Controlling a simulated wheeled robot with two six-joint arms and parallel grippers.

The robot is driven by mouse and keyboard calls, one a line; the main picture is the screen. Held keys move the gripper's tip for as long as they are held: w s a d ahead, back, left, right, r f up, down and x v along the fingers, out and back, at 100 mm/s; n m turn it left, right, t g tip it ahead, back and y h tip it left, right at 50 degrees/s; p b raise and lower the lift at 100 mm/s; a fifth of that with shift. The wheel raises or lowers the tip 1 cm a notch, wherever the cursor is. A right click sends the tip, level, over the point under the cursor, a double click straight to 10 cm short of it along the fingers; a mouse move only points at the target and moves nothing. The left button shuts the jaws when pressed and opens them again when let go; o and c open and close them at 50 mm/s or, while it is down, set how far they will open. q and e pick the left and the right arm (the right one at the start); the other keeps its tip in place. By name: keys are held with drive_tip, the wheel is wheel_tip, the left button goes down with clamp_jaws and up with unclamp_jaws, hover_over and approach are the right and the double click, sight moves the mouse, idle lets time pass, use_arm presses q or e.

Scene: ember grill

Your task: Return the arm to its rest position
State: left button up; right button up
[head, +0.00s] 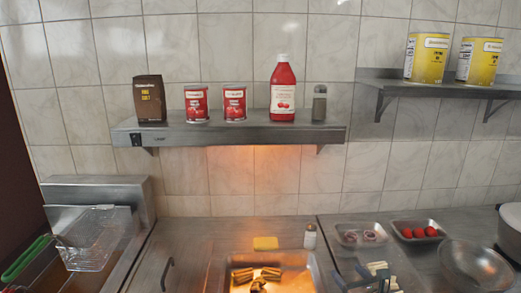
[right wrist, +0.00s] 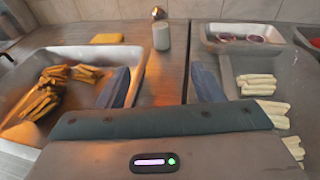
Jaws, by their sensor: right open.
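My right gripper (head: 362,278) is at the bottom edge of the head view, low at the right of centre. In the right wrist view my right gripper (right wrist: 160,88) has its two blue-grey fingers wide apart, with nothing held between them. Its left finger overlaps the tray of golden fries and its right finger the tray of pale sticks.
Golden fries (head: 256,278) lie in a lit tray. Pale sticks (right wrist: 258,82) lie in the right tray. A shaker (head: 310,237) and a yellow block (head: 265,243) stand behind. A fryer basket (head: 95,240) is left, a metal bowl (head: 474,268) right. A shelf (head: 230,134) hangs above.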

drive_tip(key=s+r+m+t, duration=0.5)
drive_tip(key=s+r+m, duration=0.2)
drive_tip(key=r+m, duration=0.1)
drive_tip(key=s+d+f+m+g+h, duration=0.25)
drive_tip(key=s+d+m+h, duration=0.95)
drive_tip(key=m, duration=0.9)
drive_tip(key=s+a+f+m+g+y, duration=0.2)
drive_tip(key=s+f+m+g, duration=0.5)
drive_tip(key=s+f+g, duration=0.3)
drive_tip(key=s+a+f+m+g+y, duration=0.1)
drive_tip(key=s+a+f+g+y, duration=0.15)
drive_tip(key=s+a, duration=0.2)
drive_tip(key=s+a+f+m+g+y, duration=0.1)
drive_tip(key=s+a+f+g+y, duration=0.1)
drive_tip(key=s+a+f+y, duration=0.3)
drive_tip(key=s+d+f+g+h+b, duration=0.1)
drive_tip(key=d+f+b, duration=0.1)
drive_tip(key=f, duration=1.5)
drive_tip(key=s+d+f+h+b, duration=0.1)
drive_tip(key=d+f, duration=0.1)
drive_tip(key=f, duration=1.5)
drive_tip(key=s+d+f+g+b, duration=0.1)
drive_tip(key=s+f+b, duration=0.1)
drive_tip(key=s+f, duration=1.5)
wheel_tip(320, 180, down, 3)
drive_tip(key=shift+d+r, duration=0.15)
drive_tip(key=shift+r, duration=0.05)
